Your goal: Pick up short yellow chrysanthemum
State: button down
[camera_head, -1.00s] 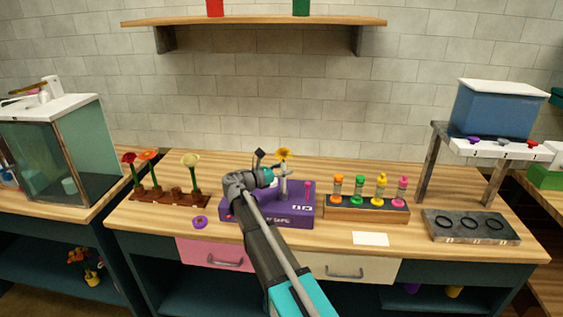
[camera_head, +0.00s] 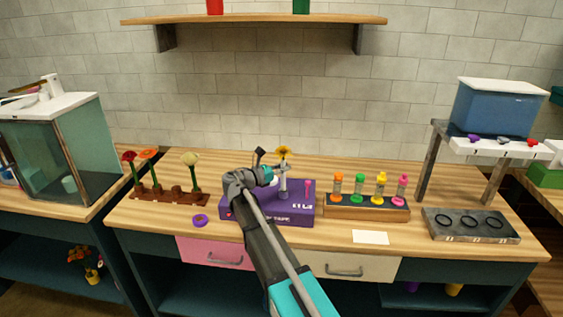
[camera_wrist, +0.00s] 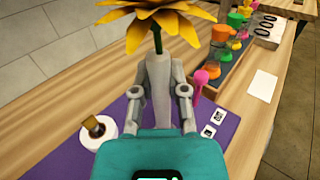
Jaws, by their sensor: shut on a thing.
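The yellow chrysanthemum (camera_head: 283,150) stands upright above the purple station (camera_head: 270,215), its bloom at the top of a short stem. In the wrist view the yellow bloom (camera_wrist: 165,18) fills the top edge, with its dark centre toward me.
A flower rack (camera_head: 168,198) with red, orange and pale blooms stands to the left. A holder with colored bottles (camera_head: 367,207) stands to the right. A white card (camera_head: 370,238) lies in front of it. A purple ring (camera_head: 200,221) lies at the left front. A white round container (camera_wrist: 98,133) is beside my gripper.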

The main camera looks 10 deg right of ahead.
jog(key=shift+r, duration=0.15)
notch_tip(320, 180, up, 3)
jog(key=p, duration=0.3)
jog(key=shift+f, duration=0.2)
jog(key=s+a+r+p, duration=0.8)
jog(key=s+r+p, duration=0.2)
jog(key=s, duration=0.1)
jog(key=shift+s, duration=0.3)
jog(key=shift+r, duration=0.1)
dwell(0.3)
notch_tip(320, 180, up, 7)
jog(key=p, duration=0.7)
dwell(0.4)
dwell(0.4)
